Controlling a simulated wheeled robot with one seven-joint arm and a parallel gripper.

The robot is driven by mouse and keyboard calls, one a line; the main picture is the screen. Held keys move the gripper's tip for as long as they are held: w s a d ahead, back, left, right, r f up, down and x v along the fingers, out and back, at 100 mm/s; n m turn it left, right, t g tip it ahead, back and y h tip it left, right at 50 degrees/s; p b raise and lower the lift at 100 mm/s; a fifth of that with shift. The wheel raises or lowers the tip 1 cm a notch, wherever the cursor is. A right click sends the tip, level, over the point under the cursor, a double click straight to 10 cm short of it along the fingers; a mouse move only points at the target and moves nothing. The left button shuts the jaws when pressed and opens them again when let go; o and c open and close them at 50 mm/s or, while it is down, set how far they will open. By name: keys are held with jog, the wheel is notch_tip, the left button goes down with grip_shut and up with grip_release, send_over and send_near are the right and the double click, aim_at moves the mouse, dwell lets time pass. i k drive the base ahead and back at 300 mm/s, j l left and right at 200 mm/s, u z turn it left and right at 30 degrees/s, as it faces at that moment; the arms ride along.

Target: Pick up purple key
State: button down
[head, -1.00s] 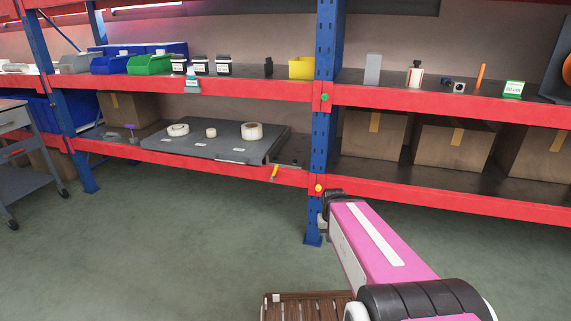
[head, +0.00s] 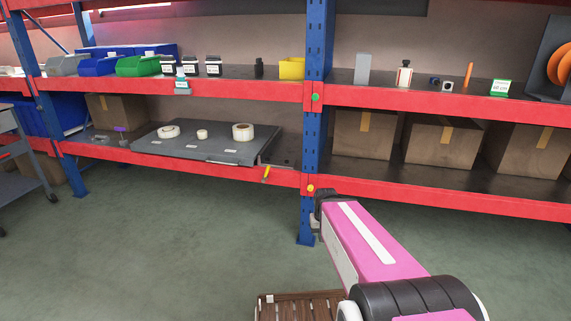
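A small purple item (head: 121,129), which looks like the purple key, is on the lower shelf at the far left of the head view. It is left of the dark grey board and too small to make out its shape. My arm reaches in from the bottom right, with its pink link pointing up toward the blue post. The dark end of my arm, where my gripper (head: 318,215) seems to be, is in front of the foot of this post, far right of the purple item. Its fingers cannot be made out.
The dark grey board (head: 180,145) holds several white rolls. A blue post (head: 315,140) divides the rack. Cardboard boxes (head: 443,141) fill the lower right shelf. Bins and bottles stand above. A grey cart (head: 20,160) is at the left edge.

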aim_at(117, 128)
jog(key=u, duration=1.35)
jog(key=i+j+z, duration=0.15)
jog(key=i+j, duration=0.15)
jog(key=i, duration=0.55)
jog(key=i+j+z, duration=0.2)
jog(key=i+j, duration=0.2)
jog(key=i, duration=0.4)
jog(key=i+j+z, duration=0.15)
jog(key=i+j, duration=0.4)
jog(key=i, duration=0.2)
jog(key=i+j+z, duration=0.2)
jog(key=i+j, duration=0.4)
jog(key=i, duration=0.15)
jog(key=i+l, duration=0.15)
